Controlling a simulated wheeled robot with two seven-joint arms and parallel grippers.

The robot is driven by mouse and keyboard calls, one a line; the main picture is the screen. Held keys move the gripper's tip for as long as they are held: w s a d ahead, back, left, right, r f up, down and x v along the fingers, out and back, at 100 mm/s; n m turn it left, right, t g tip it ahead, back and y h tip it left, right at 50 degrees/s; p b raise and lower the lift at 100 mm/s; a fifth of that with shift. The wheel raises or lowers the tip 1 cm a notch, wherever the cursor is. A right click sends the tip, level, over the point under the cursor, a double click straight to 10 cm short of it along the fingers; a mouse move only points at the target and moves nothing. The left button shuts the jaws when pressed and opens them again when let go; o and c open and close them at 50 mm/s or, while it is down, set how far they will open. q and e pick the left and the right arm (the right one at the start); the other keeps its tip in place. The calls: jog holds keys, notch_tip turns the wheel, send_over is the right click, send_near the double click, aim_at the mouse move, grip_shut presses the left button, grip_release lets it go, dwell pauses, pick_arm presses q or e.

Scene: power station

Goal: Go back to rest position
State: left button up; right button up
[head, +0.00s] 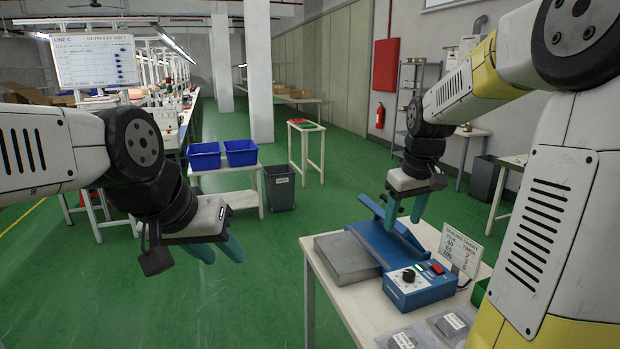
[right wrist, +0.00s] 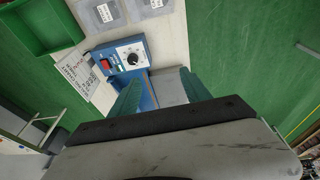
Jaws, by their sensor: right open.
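My left gripper (head: 219,251) hangs in the air at the left, over the green floor. Its two teal fingers are apart with nothing between them. My right gripper (head: 404,214) points down above the blue heat sealer (head: 418,291) on the white table (head: 352,308). Its teal fingers are apart and empty, and they also show in the right wrist view (right wrist: 160,92). I cannot tell the exact height of the fingertips above the sealer. The sealer's dial box shows beyond the fingers in the wrist view (right wrist: 120,58).
A grey flat block (head: 345,257) lies beside the sealer. A sealing chart sign (head: 461,249), a green tray (right wrist: 42,25) and labelled grey packets (right wrist: 97,14) are also on the table. Blue bins (head: 204,156) and a grey waste bin (head: 279,187) stand further back. The floor between is clear.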

jog(key=s+a+r+m+t+y, duration=0.1)
jog(key=s+a, duration=0.3)
jog(key=s, duration=0.5)
jog(key=s+a+r+m+t+y, duration=0.1)
jog(key=s+a+r+m+t, duration=0.1)
jog(key=s, duration=0.8)
jog(key=shift+s+a+r, duration=0.2)
jog(key=shift+a+r, duration=0.5)
jog(key=shift+a, duration=0.15)
